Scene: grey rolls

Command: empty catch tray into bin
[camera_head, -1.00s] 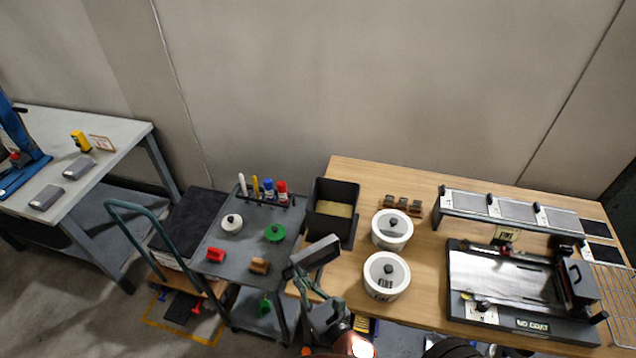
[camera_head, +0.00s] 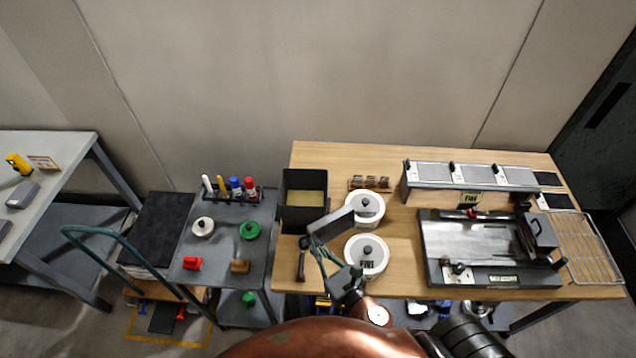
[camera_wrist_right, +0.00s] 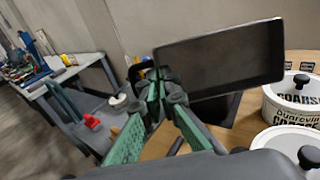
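My right gripper (camera_head: 345,278) comes up from the bottom of the head view and is shut on a dark grey rectangular tray (camera_head: 331,224), apparently the catch tray. The tray is in the air above the wooden table, between the black bin and the white tubs. In the right wrist view the tray (camera_wrist_right: 222,62) shows a flat dark face, tilted, beyond the green-padded fingers (camera_wrist_right: 166,92). I cannot tell whether anything lies in it. The open black bin (camera_head: 305,217) stands at the table's left end, with tan material inside. My left gripper is not in view.
Two white lidded tubs (camera_head: 366,256) stand close right of the tray. A dark-handled tool (camera_head: 301,262) lies at the table's front left. A grey cart (camera_head: 226,262) with small items stands left. A printing-like device (camera_head: 488,275) and wire rack (camera_head: 583,248) occupy the right.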

